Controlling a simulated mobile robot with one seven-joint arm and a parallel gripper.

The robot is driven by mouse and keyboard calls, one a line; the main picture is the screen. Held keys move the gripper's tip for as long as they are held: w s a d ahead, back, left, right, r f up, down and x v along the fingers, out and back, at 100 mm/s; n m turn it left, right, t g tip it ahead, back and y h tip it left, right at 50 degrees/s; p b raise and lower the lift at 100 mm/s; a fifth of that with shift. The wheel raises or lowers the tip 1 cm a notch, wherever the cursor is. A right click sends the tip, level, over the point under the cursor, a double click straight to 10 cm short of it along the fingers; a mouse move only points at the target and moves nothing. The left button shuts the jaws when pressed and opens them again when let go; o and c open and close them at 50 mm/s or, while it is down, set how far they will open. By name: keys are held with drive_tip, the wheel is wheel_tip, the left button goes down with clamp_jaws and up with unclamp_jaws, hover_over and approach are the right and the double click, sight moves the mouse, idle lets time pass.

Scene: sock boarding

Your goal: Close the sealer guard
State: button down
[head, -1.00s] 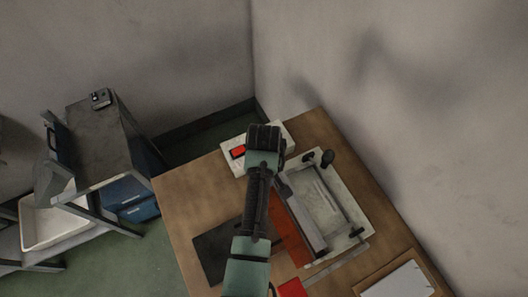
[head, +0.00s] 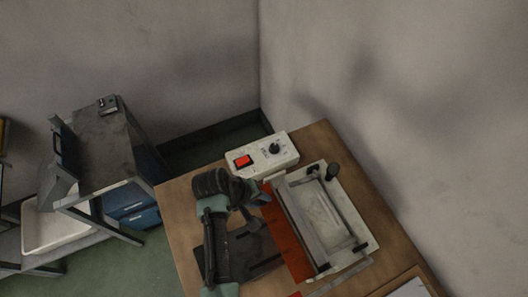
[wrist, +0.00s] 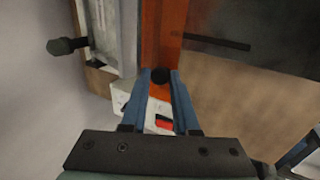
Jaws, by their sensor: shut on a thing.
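The sealer (head: 372,243) is a pale machine with a long bar and a dark-knobbed handle on the wooden table. Its orange see-through guard (head: 287,245) lies along the left side of the bar; it also shows in the wrist view (wrist: 163,38) as an orange strip. My gripper (head: 264,201) is at the far left end of the guard. In the wrist view my gripper (wrist: 160,77) has its blue fingers shut on a small dark round knob (wrist: 160,76) at the guard's edge. The jaws hide part of the knob.
A white control box (head: 285,160) with a red switch stands behind the sealer. A dark plate (head: 255,252) lies left of the guard, under my arm. A grey cart (head: 95,150) and a white bin (head: 55,230) stand left. A wall rises at right.

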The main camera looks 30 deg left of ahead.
drive_tip(key=f+t+h+b, duration=0.2)
drive_tip(key=t+b, duration=0.1)
drive_tip(key=b, duration=0.4)
drive_tip(key=f+t+h+b, duration=0.3)
drive_tip(key=b, duration=0.4)
drive_tip(key=f+t+h+b, duration=0.2)
drive_tip(key=t+h+b, duration=0.1)
drive_tip(key=b, duration=0.3)
drive_tip(key=shift+s+a+f+t+b, duration=0.25)
drive_tip(key=shift+f+t+b, duration=0.15)
drive_tip(key=shift+t, duration=0.2)
drive_tip(key=shift+d+r, duration=0.1)
drive_tip(key=c, duration=0.7)
unclamp_jaws()
